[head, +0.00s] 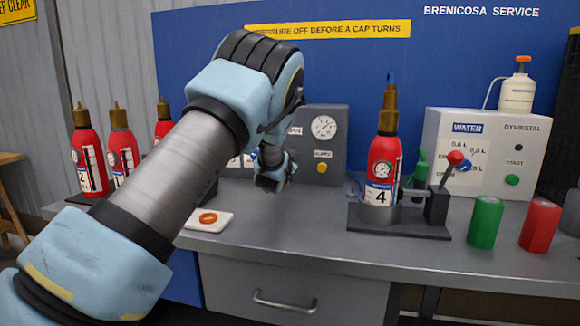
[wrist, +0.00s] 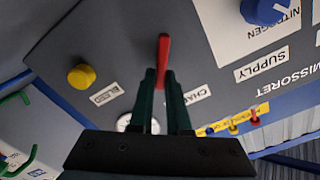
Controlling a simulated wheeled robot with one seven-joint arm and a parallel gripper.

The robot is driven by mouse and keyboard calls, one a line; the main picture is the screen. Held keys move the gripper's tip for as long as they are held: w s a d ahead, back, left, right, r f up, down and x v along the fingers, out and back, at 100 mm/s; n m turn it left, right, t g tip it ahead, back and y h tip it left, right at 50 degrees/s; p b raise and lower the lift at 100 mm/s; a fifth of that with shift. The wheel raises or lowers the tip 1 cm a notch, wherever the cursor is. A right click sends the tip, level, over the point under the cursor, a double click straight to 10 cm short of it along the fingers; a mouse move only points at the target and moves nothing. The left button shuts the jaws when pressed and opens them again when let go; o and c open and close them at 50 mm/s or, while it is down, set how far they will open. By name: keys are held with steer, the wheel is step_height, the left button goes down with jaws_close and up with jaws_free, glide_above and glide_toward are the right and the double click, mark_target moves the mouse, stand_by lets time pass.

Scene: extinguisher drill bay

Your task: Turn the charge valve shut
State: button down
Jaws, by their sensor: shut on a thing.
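The charge valve's red handle (wrist: 163,48) shows in the wrist view on the grey panel, beside a partly hidden label starting "CHA". My gripper (wrist: 161,76) has its two dark green fingers closed on this handle, one on each side. The handle's far end sticks out past the fingertips. In the head view my gripper (head: 270,183) is at the front of the grey charging panel (head: 338,148), and my arm hides the handle there. The valve's exact angle is hard to tell.
A yellow bleed knob (wrist: 81,77) and a blue nitrogen supply knob (wrist: 264,10) flank the handle. Extinguisher 4 (head: 383,165) stands upright in a holder to the right. A white tray with an orange ring (head: 208,218) lies at the bench front. Green (head: 486,222) and red (head: 540,226) cylinders stand further right.

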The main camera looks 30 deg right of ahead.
steer(key=m+b, duration=0.3)
steer(key=f+m+b, duration=0.1)
steer(key=m+b, duration=0.2)
steer(key=m, duration=0.1)
steer(key=m+b, duration=0.3)
steer(key=b, duration=0.1)
steer(key=shift+s+d+f+m, duration=0.25)
steer(key=shift+d+f+m, duration=0.05)
steer(key=shift+f, duration=0.05)
steer(key=c, duration=0.9)
jaws_free()
steer(key=b+v, duration=0.1)
steer(key=v, duration=1)
steer(key=shift+b, duration=0.3)
steer(key=shift+w+r, duration=0.1)
steer(key=shift+r, duration=0.05)
